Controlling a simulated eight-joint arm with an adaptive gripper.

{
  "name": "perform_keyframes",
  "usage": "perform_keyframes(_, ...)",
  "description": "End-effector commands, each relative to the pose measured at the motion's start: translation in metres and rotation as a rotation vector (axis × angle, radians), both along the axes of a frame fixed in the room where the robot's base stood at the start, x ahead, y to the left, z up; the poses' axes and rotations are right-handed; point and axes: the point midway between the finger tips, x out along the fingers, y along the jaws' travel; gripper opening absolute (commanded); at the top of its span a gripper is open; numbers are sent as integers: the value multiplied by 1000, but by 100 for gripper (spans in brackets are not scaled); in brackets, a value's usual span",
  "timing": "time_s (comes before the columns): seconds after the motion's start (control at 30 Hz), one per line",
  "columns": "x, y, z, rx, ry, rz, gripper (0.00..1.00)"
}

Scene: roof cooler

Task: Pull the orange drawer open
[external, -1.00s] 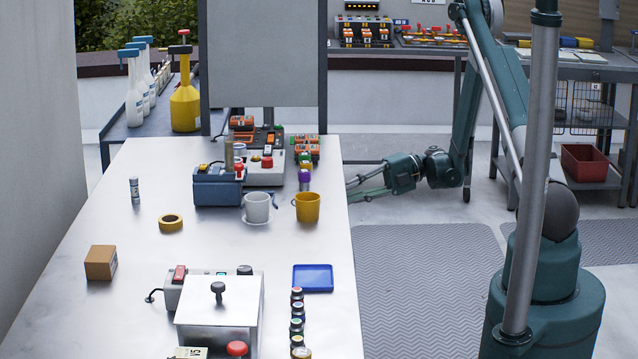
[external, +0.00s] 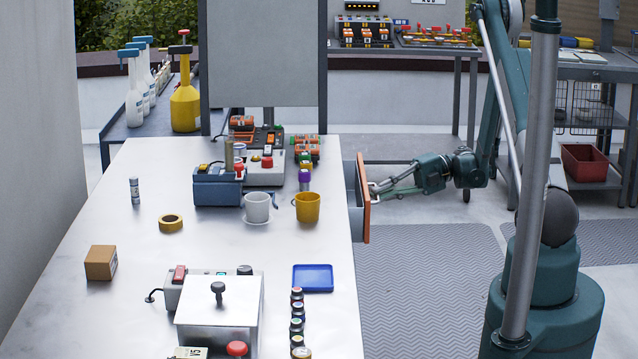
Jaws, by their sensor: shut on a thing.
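The orange drawer (external: 364,200) sticks out from the right side of the metal table, with its orange front facing right and its grey side wall showing behind it. My gripper (external: 374,188) is at the drawer's front, shut on its handle. The handle itself is small and partly hidden by the fingers. The drawer's inside cannot be made out from here.
The metal table (external: 130,315) holds a yellow mug (external: 307,207), a white cup (external: 257,208), a blue tray (external: 313,278) and a row of small jars near its right edge. The floor mat (external: 430,280) right of the drawer is clear.

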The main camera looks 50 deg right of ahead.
Motion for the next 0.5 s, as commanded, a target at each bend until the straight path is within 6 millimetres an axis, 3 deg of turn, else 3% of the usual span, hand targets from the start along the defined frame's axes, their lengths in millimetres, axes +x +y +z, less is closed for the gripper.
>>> perform_keyframes(0.2, -34, -35, -1, 1, 0, -3, 0)
perform_keyframes(0.5, -58, -58, 0, -1, -1, -7, 0)
